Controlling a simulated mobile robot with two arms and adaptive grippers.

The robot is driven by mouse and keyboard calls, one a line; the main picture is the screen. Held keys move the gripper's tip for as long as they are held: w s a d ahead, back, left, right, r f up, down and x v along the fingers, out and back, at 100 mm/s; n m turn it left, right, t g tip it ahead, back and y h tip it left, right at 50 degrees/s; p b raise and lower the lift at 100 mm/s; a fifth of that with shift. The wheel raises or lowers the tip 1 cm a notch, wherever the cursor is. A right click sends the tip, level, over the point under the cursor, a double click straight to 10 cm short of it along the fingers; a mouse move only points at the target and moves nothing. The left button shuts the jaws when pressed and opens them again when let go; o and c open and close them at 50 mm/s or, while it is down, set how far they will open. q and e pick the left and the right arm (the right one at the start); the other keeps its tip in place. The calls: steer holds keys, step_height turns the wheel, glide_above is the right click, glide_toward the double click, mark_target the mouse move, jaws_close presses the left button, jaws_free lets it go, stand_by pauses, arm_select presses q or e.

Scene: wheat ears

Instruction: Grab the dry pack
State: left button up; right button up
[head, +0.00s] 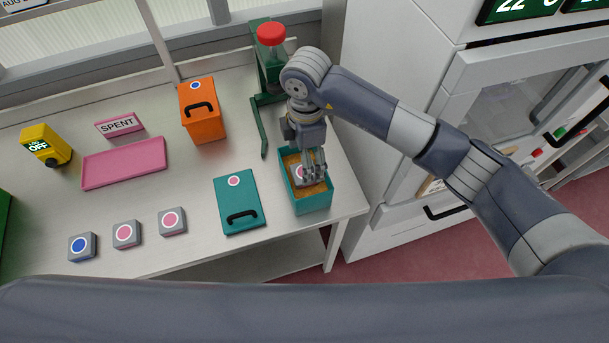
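A grey pack with a pink dot (299,173) sits in a teal open box (313,204) with yellow-brown grainy filling. My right gripper (313,174) reaches down into this box, with its fingers at the pack and partly covering it. I cannot tell whether the fingers are closed on the pack or only around it. On the table's front left are a grey pack with a blue dot (82,247) and two grey packs with pink dots (126,235) (172,221). No view shows which pack is dry by a label. My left gripper is not in view.
A teal lid with a handle (240,215) lies left of the teal box. An orange handled box (203,125), a green stand with a red knob (270,35), a pink tray (123,165), a SPENT sign (119,124) and a yellow device reading OFF (45,146) stand behind.

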step_height(320, 180, down, 4)
steer(key=b, duration=0.3)
steer(key=shift+s+a+f, duration=0.1)
steer(key=shift+a+f, duration=0.05)
steer(key=shift+f, duration=0.4)
steer(key=shift+r, duration=0.1)
steer(key=c, duration=1.2)
